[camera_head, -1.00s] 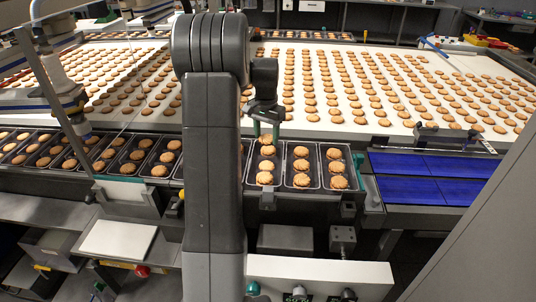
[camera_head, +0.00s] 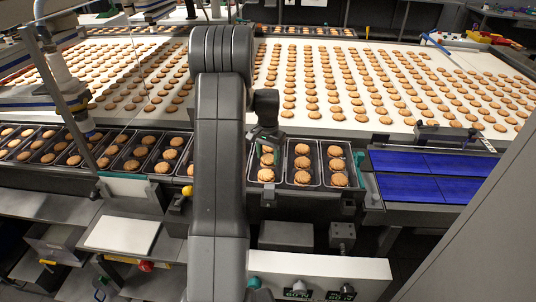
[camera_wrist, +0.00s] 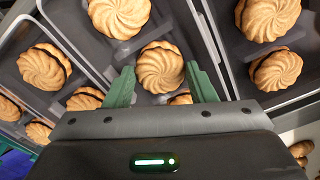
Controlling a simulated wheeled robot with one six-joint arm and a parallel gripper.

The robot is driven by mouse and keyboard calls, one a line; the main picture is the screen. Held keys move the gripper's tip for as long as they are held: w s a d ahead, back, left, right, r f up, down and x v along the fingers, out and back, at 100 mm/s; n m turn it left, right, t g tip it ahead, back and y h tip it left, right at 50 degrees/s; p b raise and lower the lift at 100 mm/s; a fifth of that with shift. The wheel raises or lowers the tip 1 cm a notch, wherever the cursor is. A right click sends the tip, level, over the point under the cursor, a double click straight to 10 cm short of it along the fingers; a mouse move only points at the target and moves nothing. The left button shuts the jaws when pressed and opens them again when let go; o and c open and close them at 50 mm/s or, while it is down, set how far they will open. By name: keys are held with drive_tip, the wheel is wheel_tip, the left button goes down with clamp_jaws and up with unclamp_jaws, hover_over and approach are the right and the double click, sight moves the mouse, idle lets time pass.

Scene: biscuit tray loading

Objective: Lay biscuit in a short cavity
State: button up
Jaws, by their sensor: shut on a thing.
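My gripper (camera_head: 267,150) is low over a dark tray (camera_head: 248,181) at the near edge of the conveyor. In the wrist view its green fingers stand on either side of a round, ridged golden biscuit (camera_wrist: 160,68), and it is shut on this biscuit. The held biscuit is at or just above the tray's cavities; whether it touches the floor of one I cannot tell. In the same tray, another biscuit (camera_wrist: 120,14) lies beyond it, and one (camera_wrist: 181,98) is mostly hidden behind my gripper.
A neighbouring tray (camera_head: 287,183) on the right holds biscuits, as do several trays to the left. A wide white belt (camera_head: 270,120) behind carries rows of biscuits. Blue panels (camera_head: 425,188) lie to the right.

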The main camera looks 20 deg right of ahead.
sight(268, 157)
drive_tip(key=shift+f, duration=0.2)
drive_tip(key=o, duration=0.4)
wheel_tip(268, 157, up, 12)
drive_tip(key=shift+r+b, duration=0.25)
drive_tip(key=shift+b, duration=0.45)
